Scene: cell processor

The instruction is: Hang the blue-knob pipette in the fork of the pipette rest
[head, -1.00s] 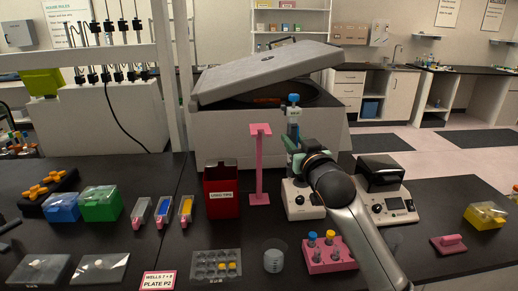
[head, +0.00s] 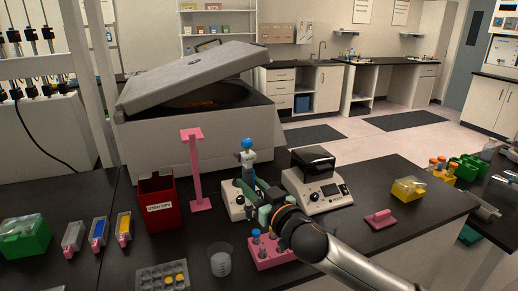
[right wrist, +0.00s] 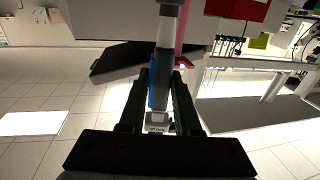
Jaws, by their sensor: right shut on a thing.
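The blue-knob pipette (head: 247,158) is upright in my right gripper (head: 266,199), its blue knob on top. The gripper is shut on its body, and in the right wrist view the pipette (right wrist: 158,92) runs between the two fingers (right wrist: 158,100). The pink pipette rest (head: 196,175) stands to the left of the pipette, with a clear gap between them in the head view. The knob shows a little lower than the rest's top. The pipette's lower end is hidden by the gripper and arm. My left gripper is not in view.
A red tips box (head: 160,205) stands left of the rest. A small white device (head: 232,207) is behind the gripper, and a black-lidded one (head: 318,190) is to its right. A pink tube rack (head: 268,254) and a beaker (head: 220,262) are in front. The large open-lidded machine (head: 160,150) stands behind.

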